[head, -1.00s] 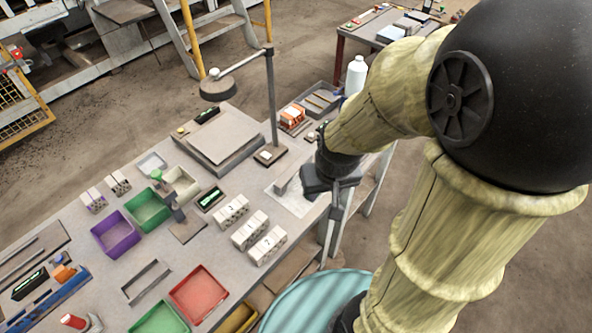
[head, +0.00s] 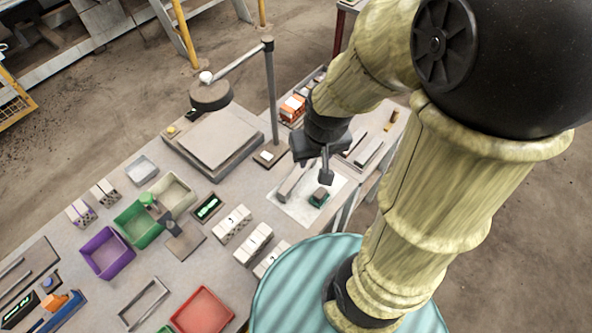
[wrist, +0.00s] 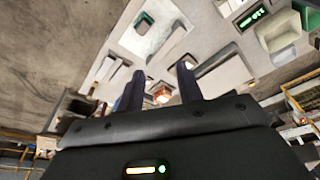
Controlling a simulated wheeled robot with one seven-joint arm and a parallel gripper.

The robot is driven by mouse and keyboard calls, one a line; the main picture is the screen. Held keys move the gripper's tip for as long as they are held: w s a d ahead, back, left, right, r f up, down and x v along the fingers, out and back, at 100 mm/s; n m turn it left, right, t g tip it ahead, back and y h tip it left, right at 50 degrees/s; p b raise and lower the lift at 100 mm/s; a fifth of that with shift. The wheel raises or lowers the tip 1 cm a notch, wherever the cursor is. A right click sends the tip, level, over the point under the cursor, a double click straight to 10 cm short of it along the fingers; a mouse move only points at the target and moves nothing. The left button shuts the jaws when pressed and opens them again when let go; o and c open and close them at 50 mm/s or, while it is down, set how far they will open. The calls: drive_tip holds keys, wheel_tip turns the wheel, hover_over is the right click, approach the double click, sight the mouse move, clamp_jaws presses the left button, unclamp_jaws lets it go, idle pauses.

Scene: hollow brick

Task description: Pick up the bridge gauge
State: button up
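A white sheet (head: 302,214) lies on the bench's right part. On it are a long grey block (head: 291,181) and a small dark green-topped piece (head: 319,197). I cannot tell for sure which of them is the bridge gauge. In the wrist view, the green piece (wrist: 144,19) and the grey block (wrist: 171,42) show near the top, beyond the fingertips. My gripper (head: 322,172) hangs above the sheet's back edge, close to both pieces and apart from them as far as I can see. In the wrist view, my gripper (wrist: 160,70) has its two fingers spread with nothing between them.
A post with an overhanging lamp-like head (head: 211,95) and a flat grey plate (head: 217,138) stand behind left. White hollow bricks (head: 253,243) lie in front of the sheet. A tray with an orange brick (head: 292,108) is behind. Purple (head: 107,252), green and red bins are left.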

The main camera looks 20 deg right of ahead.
drive_tip(key=shift+o, duration=0.6)
drive_tip(key=shift+s, duration=0.25)
drive_tip(key=shift+o, duration=1.4)
drive_tip(key=shift+s, duration=0.1)
drive_tip(key=m+g+b, duration=0.3)
drive_tip(key=m+b, duration=0.6)
drive_tip(key=m, duration=0.1)
hover_over(297, 172)
wheel_tip(297, 172, down, 10)
drive_tip(key=shift+r, duration=0.15)
wheel_tip(297, 172, down, 12)
drive_tip(key=shift+s+r+p, duration=0.15)
drive_tip(key=shift+p, duration=0.55)
drive_tip(key=shift+f, duration=0.3)
